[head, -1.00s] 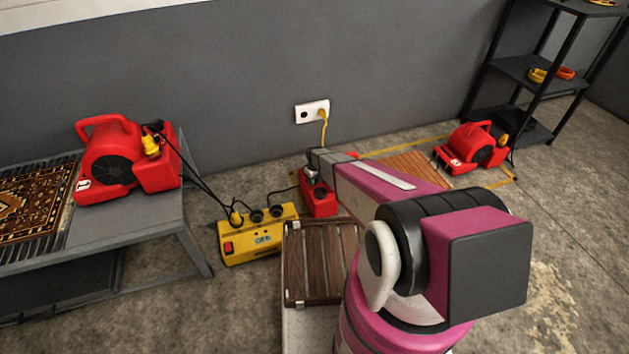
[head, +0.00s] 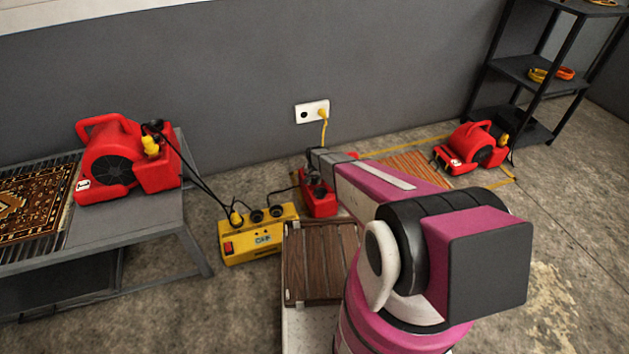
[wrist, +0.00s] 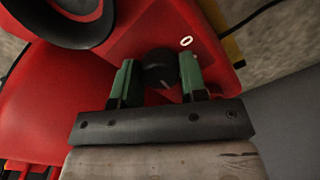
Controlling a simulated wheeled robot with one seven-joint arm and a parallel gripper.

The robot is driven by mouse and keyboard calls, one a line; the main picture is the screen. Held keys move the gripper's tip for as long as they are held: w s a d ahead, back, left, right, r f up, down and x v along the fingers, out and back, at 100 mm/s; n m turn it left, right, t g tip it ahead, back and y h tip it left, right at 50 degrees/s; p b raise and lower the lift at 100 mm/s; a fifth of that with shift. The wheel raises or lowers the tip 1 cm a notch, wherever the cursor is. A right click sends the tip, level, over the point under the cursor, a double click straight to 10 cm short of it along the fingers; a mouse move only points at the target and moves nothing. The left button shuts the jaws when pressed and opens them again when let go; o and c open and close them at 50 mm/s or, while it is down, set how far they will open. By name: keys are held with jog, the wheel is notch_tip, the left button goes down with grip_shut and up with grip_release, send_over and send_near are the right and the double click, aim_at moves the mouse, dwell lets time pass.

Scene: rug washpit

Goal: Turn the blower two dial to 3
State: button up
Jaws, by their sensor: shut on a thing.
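A red blower (head: 320,205) stands on the floor in the middle of the head view, partly hidden by my arm. Its number cannot be read. In the wrist view its red housing (wrist: 60,95) fills much of the picture. A round black dial (wrist: 160,66) sits on it, with a short pale pointer line on its near side. A white "0" mark (wrist: 186,42) lies on the housing beyond the dial, to the right. My gripper (wrist: 159,80) has its green fingers shut on the dial, one on each side. Other dial marks are hidden or cannot be made out.
Another red blower (head: 110,160) stands on a grey table (head: 150,222) at left, and one more (head: 470,148) on the floor at right. A black shelf (head: 535,70) stands back right.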

aim_at(315, 180)
jog(key=shift+m, duration=2)
jog(key=o, duration=0.7)
jog(key=shift+c, duration=0.2)
notch_tip(315, 180, up, 11)
